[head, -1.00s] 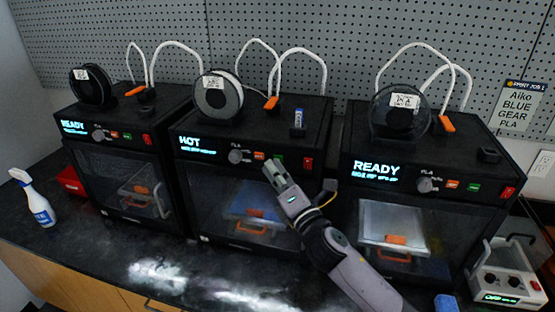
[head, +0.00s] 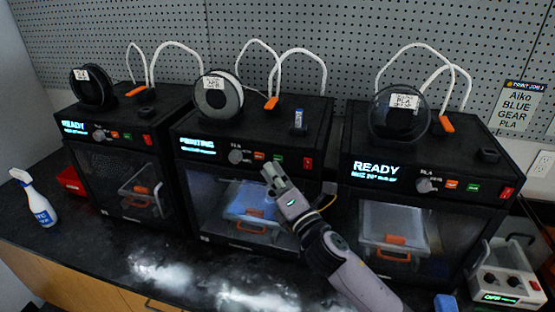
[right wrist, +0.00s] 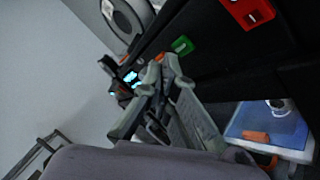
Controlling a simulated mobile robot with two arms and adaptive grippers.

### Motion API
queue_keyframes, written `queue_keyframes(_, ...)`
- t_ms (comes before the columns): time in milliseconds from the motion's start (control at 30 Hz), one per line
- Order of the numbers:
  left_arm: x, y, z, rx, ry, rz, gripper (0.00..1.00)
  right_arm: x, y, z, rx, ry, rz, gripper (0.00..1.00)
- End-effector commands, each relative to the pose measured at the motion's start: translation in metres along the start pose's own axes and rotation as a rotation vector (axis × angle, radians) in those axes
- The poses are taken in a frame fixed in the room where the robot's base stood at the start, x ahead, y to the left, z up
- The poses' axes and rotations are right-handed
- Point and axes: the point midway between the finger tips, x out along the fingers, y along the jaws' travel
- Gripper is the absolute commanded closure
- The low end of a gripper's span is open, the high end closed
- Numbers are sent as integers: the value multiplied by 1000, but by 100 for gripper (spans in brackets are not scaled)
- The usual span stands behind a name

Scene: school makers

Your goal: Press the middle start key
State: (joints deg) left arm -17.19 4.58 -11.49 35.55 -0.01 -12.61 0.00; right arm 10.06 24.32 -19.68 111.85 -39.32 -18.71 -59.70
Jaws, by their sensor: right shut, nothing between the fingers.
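The middle printer (head: 250,130) stands between two similar black printers. Its display (head: 198,146) glows and appears to read PRINTING. The green key (head: 279,160) is on its front panel, right of the knob and the orange key; it also shows in the right wrist view (right wrist: 182,45). My right gripper (head: 269,170) is shut and empty, in front of the panel just below the green key. In the right wrist view its fingertips (right wrist: 163,62) appear apart from the green key. My left gripper is out of view.
The left printer (head: 118,120) and right printer (head: 425,150) flank the middle one; the right display reads READY. A red switch (head: 308,163) sits right of the green key. A spray bottle (head: 38,200) stands at left, and a control box (head: 508,275) at right.

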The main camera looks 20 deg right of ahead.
Motion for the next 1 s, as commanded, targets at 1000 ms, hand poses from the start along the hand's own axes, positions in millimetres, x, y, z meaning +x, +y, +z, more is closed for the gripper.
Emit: queue_keyframes(1000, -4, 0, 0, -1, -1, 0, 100, -42, 31, -30, 0, 0, 0, 100)
